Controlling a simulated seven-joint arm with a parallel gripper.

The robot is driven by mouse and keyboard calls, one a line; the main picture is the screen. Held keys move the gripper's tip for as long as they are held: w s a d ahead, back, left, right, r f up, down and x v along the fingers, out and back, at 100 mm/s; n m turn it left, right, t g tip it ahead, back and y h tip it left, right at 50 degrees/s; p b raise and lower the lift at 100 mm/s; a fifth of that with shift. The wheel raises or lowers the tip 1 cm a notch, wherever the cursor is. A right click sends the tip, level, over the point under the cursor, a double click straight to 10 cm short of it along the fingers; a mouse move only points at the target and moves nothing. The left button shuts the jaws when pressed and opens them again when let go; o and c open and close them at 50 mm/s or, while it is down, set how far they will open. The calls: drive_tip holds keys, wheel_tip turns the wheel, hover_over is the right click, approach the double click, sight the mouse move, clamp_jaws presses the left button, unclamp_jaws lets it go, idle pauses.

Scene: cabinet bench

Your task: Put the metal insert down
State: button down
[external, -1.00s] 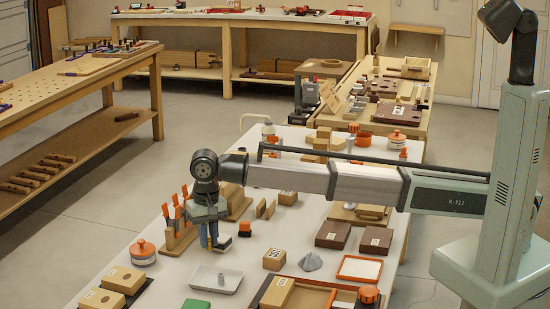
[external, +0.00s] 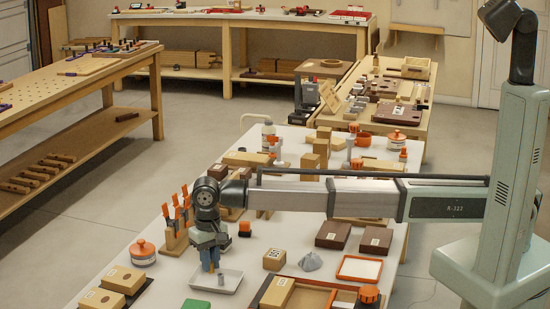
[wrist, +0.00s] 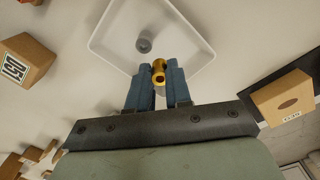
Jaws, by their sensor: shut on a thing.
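The metal insert (wrist: 159,71) is a small brass-coloured tube, seen end-on in the wrist view between my fingertips. My gripper (external: 210,266) has blue fingers that are shut on it and point down. It is over the near-left side of a shallow white tray (external: 236,274), which also shows in the wrist view (wrist: 98,36). A grey cylinder (wrist: 143,44) stands inside the tray, just beyond the insert; it shows in the external view too (external: 221,279). The insert is hidden or too small to make out in the external view. I cannot tell its exact height above the tray.
A tan labelled box (wrist: 26,60) stands left of the tray in the wrist view, and another tan box (wrist: 283,98) on a dark base stands right. Orange-handled tools in a rack (external: 175,220), an orange-lidded jar (external: 142,252) and a green block (external: 196,304) are nearby.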

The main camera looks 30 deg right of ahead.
drive_tip(key=shift+f, duration=1.3)
drive_tip(key=shift+f, duration=0.15)
drive_tip(key=c, duration=1.1)
unclamp_jaws()
drive_tip(key=shift+o, duration=0.2)
wheel_tip(320, 180, up, 12)
